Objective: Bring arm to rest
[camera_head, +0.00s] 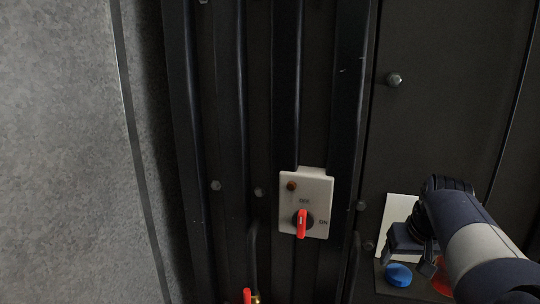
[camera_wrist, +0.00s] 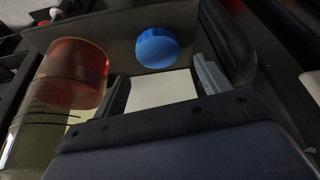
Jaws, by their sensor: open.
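My gripper (camera_wrist: 160,90) is open and empty in the wrist view, its two jaws apart with a pale panel showing between them. In the head view my gripper (camera_head: 412,256) is at the lower right, at the end of my arm, in front of a white plate. A blue round cap (camera_wrist: 157,47) lies beyond the jaws; it also shows in the head view (camera_head: 398,275) just below the gripper. I cannot tell the exact gap between cap and jaws.
A red-topped clear cylinder (camera_wrist: 75,72) stands close to the left jaw. A pale switch box (camera_head: 318,190) with a red rotary handle (camera_head: 302,224) sits on the dark ribbed wall. A red handle (camera_head: 247,296) shows at the bottom edge. Grey floor (camera_head: 65,150) is clear at left.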

